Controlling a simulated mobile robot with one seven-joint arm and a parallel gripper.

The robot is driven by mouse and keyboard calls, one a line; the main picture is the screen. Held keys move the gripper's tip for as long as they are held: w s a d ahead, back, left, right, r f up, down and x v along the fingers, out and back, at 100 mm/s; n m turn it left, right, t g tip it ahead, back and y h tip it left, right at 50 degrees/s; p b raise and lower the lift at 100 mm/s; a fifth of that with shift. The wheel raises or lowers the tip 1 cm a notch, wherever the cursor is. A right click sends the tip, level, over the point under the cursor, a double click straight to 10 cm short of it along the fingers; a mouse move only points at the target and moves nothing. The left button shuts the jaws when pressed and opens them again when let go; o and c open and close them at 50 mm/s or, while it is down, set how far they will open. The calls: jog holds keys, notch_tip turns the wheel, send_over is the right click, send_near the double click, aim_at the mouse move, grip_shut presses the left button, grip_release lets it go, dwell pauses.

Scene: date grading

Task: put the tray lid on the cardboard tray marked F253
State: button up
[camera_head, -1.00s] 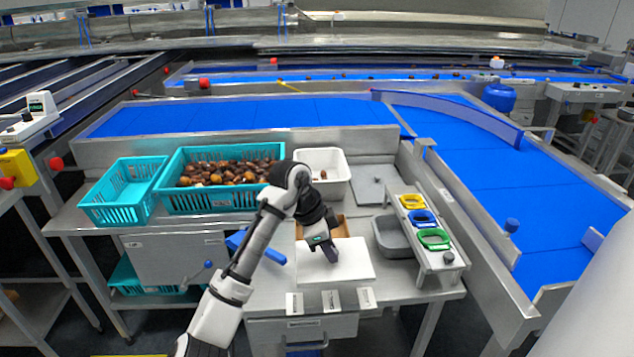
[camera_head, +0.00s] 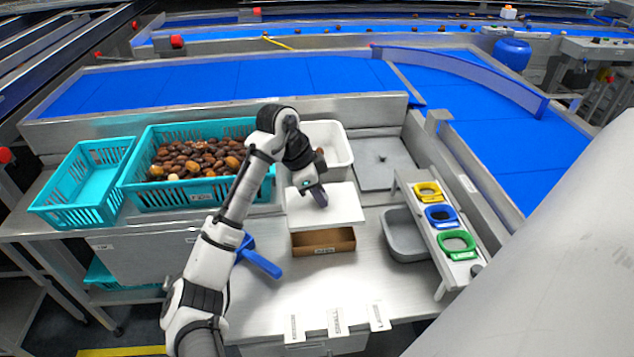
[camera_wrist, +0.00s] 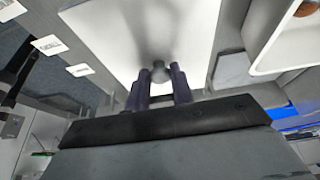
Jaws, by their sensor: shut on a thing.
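The white tray lid (camera_head: 338,208) is a flat board with a small grey knob; in the wrist view the lid (camera_wrist: 115,35) fills the top middle. My gripper (camera_head: 320,198) is shut on the lid's knob, and the fingers (camera_wrist: 158,88) stand on either side of it in the wrist view. The brown cardboard tray (camera_head: 330,241) is on the steel table. Its front wall shows below the lid, with a label too small to read. The lid hides the back of the tray, and I cannot tell whether they touch.
A white bin (camera_head: 335,144) stands behind the lid. A grey tub (camera_head: 400,237) and a rack with yellow, blue and green rings (camera_head: 453,262) are to the right. A blue scoop (camera_head: 262,262) lies left. Teal crates (camera_head: 133,192) stand back left. The front table is mostly clear.

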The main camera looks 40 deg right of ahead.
aim_at(314, 204)
jog(key=shift+f+b, duration=2.3)
jog(key=shift+f, duration=0.85)
jog(key=shift+a+f+p, duration=0.1)
jog(key=shift+a+p, duration=0.05)
jog(key=shift+p, duration=0.2)
jog(key=shift+f, duration=0.65)
jog(key=o, duration=1.4)
jog(key=shift+o, duration=0.2)
jog(key=shift+r, duration=0.1)
jog(key=shift+r+p, duration=2.9)
jog(key=shift+r, duration=0.55)
